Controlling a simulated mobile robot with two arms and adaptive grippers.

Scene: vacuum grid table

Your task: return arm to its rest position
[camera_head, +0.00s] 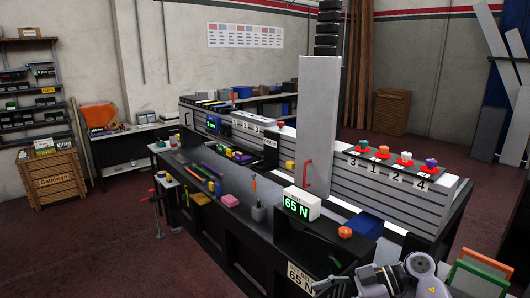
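My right arm (420,270) shows at the bottom right edge, its grey and white joints partly cut off by the frame. The dark part at its left end looks like my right gripper (326,285), low in front of the bench near the lower "65 N" label. It is small and dark, so I cannot tell whether its fingers are open or shut, or whether it holds anything. My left arm and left gripper are not in view.
A long dark bench (235,235) fills the middle, with a "65 N" display (298,204), a tall grey panel (318,120) with a red handle, and numbered stations (395,166) with coloured knobs. A green-and-orange framed item (480,270) stands right of my arm.

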